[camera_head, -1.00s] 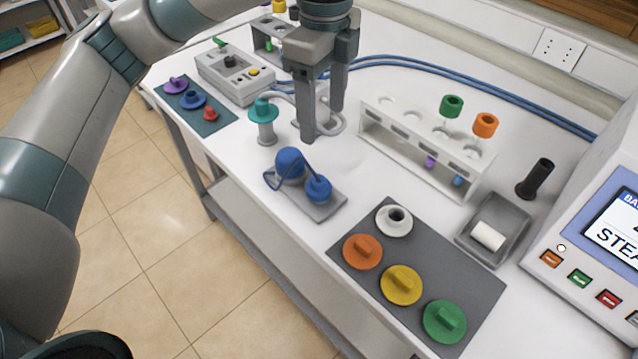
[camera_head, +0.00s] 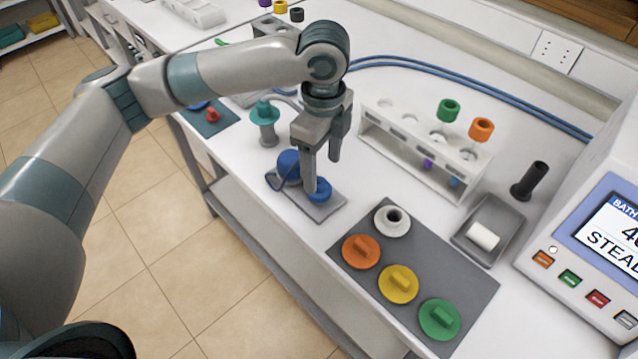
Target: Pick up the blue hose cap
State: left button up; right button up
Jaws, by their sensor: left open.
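A small blue cap (camera_head: 323,186) sits on a grey plate (camera_head: 318,212) near the front edge of the table. Beside it on the plate is a larger rounded blue piece (camera_head: 287,160) with a thin dark blue loop. My left gripper (camera_head: 322,174) points down over the plate. Its jaws are open and nothing is held between them. The near finger reaches down in front of the small blue cap and hides part of it; I cannot tell if they touch. The other finger is farther back and higher in the picture. My right gripper is out of view.
A teal spool-like piece (camera_head: 264,115) stands behind and left of the plate. A white rack (camera_head: 400,140) with green and orange caps is to the right. A dark mat (camera_head: 445,275) holds several coloured knobs in front. A grey tray (camera_head: 505,215) holds a white roll.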

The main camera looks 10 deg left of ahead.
aim_at(319, 182)
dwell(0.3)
pick_arm(q)
jog(key=f, duration=0.1)
jog(key=f+p, duration=0.1)
jog(key=f, duration=0.1)
jog(key=f+p, duration=0.1)
jog(key=shift+a+f, duration=0.2)
jog(key=shift+a, duration=0.1)
jog(key=shift+f, duration=0.4)
jog(key=c, duration=1.1)
